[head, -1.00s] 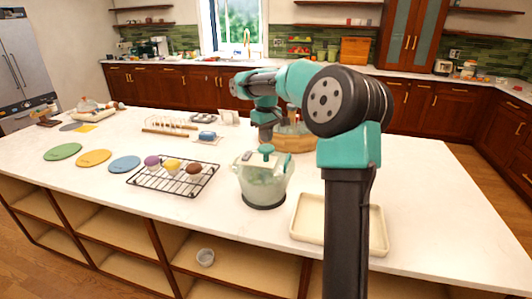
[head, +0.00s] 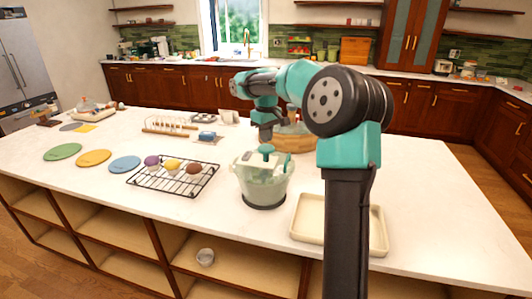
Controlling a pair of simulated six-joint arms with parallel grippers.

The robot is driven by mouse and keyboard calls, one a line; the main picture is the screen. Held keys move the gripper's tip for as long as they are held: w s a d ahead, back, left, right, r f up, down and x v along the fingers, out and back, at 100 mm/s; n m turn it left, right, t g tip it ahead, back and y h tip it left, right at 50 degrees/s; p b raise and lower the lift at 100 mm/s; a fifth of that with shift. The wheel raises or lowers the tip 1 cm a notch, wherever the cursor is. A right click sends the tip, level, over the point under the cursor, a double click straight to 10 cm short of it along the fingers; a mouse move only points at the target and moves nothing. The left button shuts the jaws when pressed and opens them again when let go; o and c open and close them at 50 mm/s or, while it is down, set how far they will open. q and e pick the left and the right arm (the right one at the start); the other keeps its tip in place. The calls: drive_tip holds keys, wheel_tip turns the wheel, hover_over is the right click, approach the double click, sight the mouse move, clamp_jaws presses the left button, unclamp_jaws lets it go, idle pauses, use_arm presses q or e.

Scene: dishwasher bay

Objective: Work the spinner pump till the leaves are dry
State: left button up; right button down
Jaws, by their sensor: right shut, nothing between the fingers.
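The salad spinner (head: 263,183) is a pale translucent bowl on a dark base, standing on the white counter. Its lid carries a green pump knob (head: 266,149) at the top. The leaves inside cannot be made out clearly. My right gripper (head: 266,136) points down just above the pump knob, and it is shut with nothing held. Whether its tips touch the knob cannot be told from this angle. My left gripper is not in view.
A cream tray (head: 307,240) lies right of the spinner, partly behind my right arm. A black wire rack (head: 150,185) with cupcakes stands to the left. A round wooden item (head: 297,145) sits behind the spinner. Counter space between rack and spinner is clear.

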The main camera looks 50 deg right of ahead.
sight(266, 147)
idle(2.2)
drive_tip(key=shift+f, duration=0.1)
idle(0.4)
idle(2.1)
idle(0.4)
drive_tip(key=shift+f, duration=2.65)
drive_tip(key=shift+r, duration=2.75)
